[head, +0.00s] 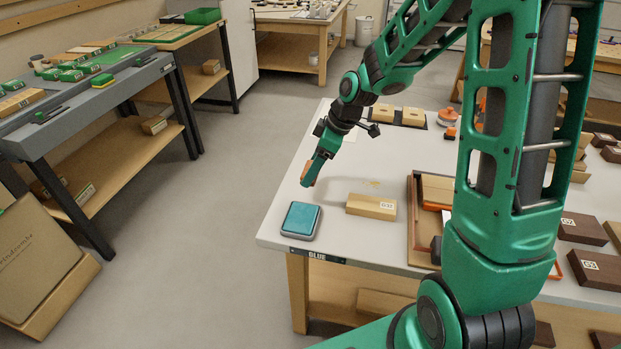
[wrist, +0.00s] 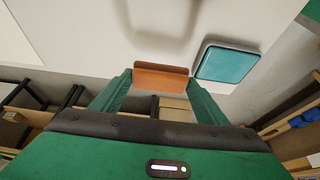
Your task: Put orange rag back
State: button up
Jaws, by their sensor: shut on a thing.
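My gripper (head: 311,172) hangs above the near left part of the white table (head: 275,236). It is shut on the orange rag (head: 306,180), a small flat orange-brown piece, partly hidden by the finger in the head view. In the wrist view the rag (wrist: 161,78) spans the gap between the two fingertips (wrist: 161,88). It appears held clear of the tabletop. A teal-topped tin (head: 301,218) stands on the table below and just in front of my gripper; it also shows right of the rag in the wrist view (wrist: 228,64).
A labelled wooden block (head: 371,206) lies right of the tin. A brown wooden tray (head: 412,228) with orange and wooden items stands further right, partly hidden by my arm. Dark boxes (head: 581,228) fill the far right. The table between gripper and tray is mostly clear.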

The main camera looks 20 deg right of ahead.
aim_at(316, 187)
jog(key=shift+w+d+f, duration=0.65)
jog(key=shift+w+d, duration=0.05)
jog(key=shift+w, duration=0.05)
jog(key=shift+f, duration=1.95)
jog(key=o, duration=0.9)
jog(key=shift+o, duration=0.2)
jog(key=v, duration=1.2)
